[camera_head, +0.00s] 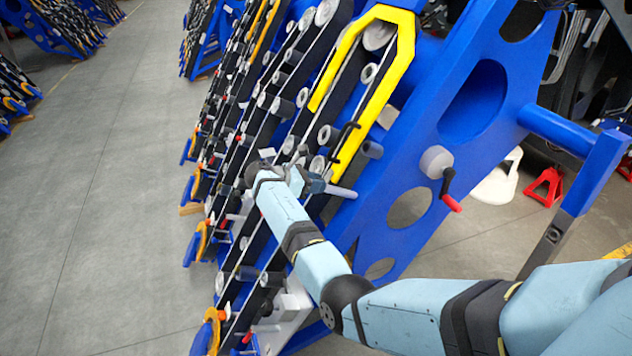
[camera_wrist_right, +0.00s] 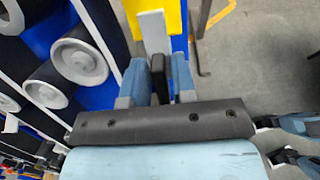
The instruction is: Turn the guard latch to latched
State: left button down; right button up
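The yellow guard frame (camera_head: 388,88) runs along the upper right side of the blue harvester chassis; a yellow piece also shows at the top of the wrist view (camera_wrist_right: 172,14). A pale flat lever-like piece (camera_wrist_right: 153,32) stands in front of that yellow and runs down toward my right fingers; it may be the guard latch. My right gripper (camera_head: 318,183) is at the chassis side below the yellow frame. My left gripper is out of view.
A grey knob with a red-tipped crank (camera_head: 446,178) sits on the blue side plate (camera_head: 425,125). Grey rollers (camera_wrist_right: 78,62) and dark belts lie close left of the gripper in the wrist view. Red stands (camera_head: 545,186) are behind. The grey floor at left (camera_head: 90,190) is clear.

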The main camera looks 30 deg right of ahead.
jog(key=shift+o, duration=0.8)
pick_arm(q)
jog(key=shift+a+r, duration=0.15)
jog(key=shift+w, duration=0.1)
